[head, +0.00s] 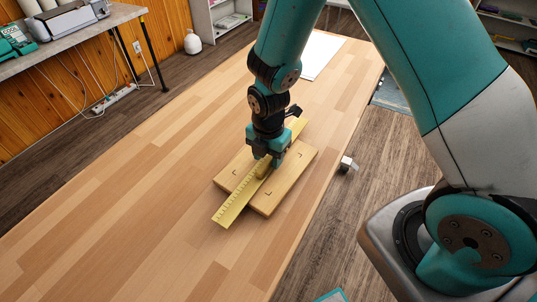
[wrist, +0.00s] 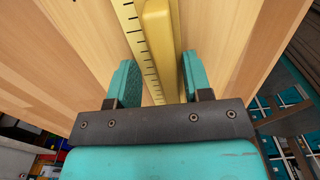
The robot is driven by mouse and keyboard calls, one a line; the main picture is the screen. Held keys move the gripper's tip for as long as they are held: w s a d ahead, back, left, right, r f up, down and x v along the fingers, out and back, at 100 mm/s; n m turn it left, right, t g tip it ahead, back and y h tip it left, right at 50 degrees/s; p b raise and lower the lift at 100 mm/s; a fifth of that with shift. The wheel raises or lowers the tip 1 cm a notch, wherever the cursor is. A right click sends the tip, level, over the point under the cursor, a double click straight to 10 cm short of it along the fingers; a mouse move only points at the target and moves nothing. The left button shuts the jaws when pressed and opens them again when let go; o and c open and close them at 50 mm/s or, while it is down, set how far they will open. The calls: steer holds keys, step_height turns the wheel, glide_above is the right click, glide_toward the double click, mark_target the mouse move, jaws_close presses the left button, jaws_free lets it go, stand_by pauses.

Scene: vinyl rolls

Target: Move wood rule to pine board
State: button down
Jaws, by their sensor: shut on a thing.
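The wood rule (head: 236,204) is a long yellow strip with dark tick marks and a raised grip bar along it. It lies slantwise over the pine board (head: 297,164), and its near end sticks out past the board's edge. I cannot tell if it rests on the board or hangs just above it. My gripper (head: 265,163) points down over the board, shut on the rule near its middle. In the wrist view my gripper (wrist: 158,78) has a finger on each side of the rule (wrist: 137,40). The fingers hide part of the rule in the head view.
The board lies on a long wooden table (head: 150,195) with wide clear room to the left and front. A white sheet (head: 318,53) lies at the far end. A small metal fitting (head: 347,164) sits at the right edge. A side bench (head: 75,40) stands at the back left.

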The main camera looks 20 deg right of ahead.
jaws_free()
stand_by(0.4)
steer(key=shift+r, duration=0.1)
step_height(320, 180, up, 9)
steer(key=p, duration=0.7)
stand_by(0.9)
stand_by(0.3)
